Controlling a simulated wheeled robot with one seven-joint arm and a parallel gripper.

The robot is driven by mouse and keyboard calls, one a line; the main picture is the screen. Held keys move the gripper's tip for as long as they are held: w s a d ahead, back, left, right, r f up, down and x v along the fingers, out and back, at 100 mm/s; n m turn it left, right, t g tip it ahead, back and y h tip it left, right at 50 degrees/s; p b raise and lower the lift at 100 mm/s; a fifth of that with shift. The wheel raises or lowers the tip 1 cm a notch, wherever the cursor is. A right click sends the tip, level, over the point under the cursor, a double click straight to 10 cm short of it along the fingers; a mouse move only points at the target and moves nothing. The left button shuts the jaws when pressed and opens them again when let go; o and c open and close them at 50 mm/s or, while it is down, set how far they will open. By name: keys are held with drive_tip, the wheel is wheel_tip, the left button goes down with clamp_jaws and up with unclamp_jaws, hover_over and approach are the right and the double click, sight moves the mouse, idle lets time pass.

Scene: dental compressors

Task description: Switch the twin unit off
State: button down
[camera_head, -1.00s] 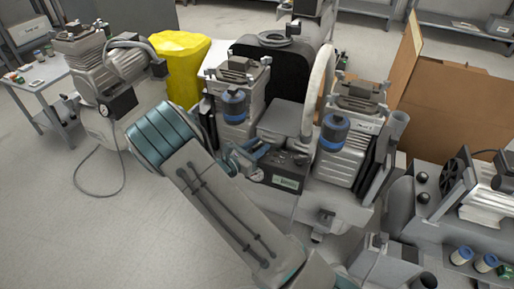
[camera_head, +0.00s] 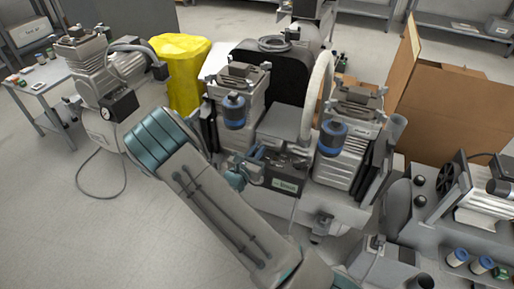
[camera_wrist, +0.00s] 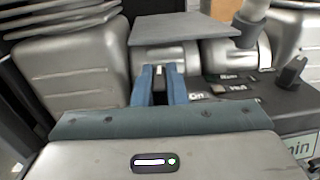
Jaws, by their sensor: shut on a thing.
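The twin unit stands in the middle of the head view, with two ribbed compressor heads, the left one (camera_head: 236,88) and the right one (camera_head: 350,125), each with a blue-banded filter. Its dark control box (camera_head: 287,180) with a green-white label sits low between them. My gripper (camera_head: 257,160) is at the left end of this box. The switch's exact position cannot be told.
A second black knob (camera_wrist: 292,72) stands on the panel to the right. A grey plate (camera_wrist: 190,28) overhangs beyond the fingertips. Another compressor (camera_head: 108,80) stands left, more equipment (camera_head: 465,205) right, and a cardboard box (camera_head: 450,110) behind. Open floor lies at left.

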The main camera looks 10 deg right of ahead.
drive_tip(key=shift+n+t+y, duration=0.6)
drive_tip(key=shift+y, duration=0.1)
drive_tip(key=c, duration=1.5)
unclamp_jaws()
drive_tip(key=shift+a, duration=0.1)
drive_tip(key=shift+o, duration=0.2)
drive_tip(key=p+v, duration=0.3)
drive_tip(key=v, duration=1)
drive_tip(key=shift+s+a, duration=0.2)
drive_tip(key=shift+s, duration=0.15)
